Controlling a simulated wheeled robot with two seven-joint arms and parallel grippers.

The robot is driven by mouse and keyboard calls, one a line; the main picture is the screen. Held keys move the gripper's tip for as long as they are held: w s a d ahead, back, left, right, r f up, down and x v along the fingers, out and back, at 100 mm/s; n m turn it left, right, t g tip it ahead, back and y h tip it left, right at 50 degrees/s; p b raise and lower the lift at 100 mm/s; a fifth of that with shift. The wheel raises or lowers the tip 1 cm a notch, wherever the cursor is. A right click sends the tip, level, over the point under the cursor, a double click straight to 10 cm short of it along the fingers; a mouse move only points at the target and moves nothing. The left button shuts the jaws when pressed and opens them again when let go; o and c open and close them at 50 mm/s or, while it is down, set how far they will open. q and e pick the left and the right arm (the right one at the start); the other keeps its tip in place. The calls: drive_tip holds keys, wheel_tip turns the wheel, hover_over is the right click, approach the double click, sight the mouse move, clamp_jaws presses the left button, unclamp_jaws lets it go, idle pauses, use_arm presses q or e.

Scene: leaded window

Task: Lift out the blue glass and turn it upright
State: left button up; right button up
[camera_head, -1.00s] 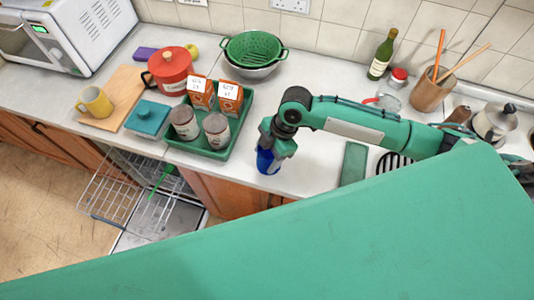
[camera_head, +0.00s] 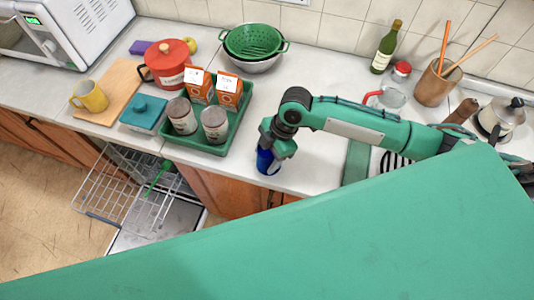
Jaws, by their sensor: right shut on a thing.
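The blue glass (camera_head: 266,162) is at the front part of the counter, to the right of the green tray. My right gripper (camera_head: 273,148) is shut on it from above. The gripper covers its upper part, so I cannot tell which end of the glass is up. The glass looks roughly vertical, and its lower end appears at or just above the counter (camera_head: 307,172). My left gripper is not in view.
A green tray (camera_head: 203,144) with cans and cartons stands just left of the glass. The dishwasher's wire rack (camera_head: 125,200) is pulled out at lower left. A green colander (camera_head: 254,42), a wine bottle (camera_head: 385,50) and a utensil pot (camera_head: 435,85) stand behind. Counter behind the glass is clear.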

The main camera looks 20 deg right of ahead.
drive_tip(key=shift+f, duration=0.3)
drive_tip(key=o, duration=1.2)
drive_tip(key=shift+r, duration=0.1)
drive_tip(key=shift+d+r, duration=0.2)
drive_tip(key=shift+r, duration=0.1)
drive_tip(key=b+v, duration=0.3)
drive_tip(key=v, duration=1)
drive_tip(key=shift+a, duration=0.15)
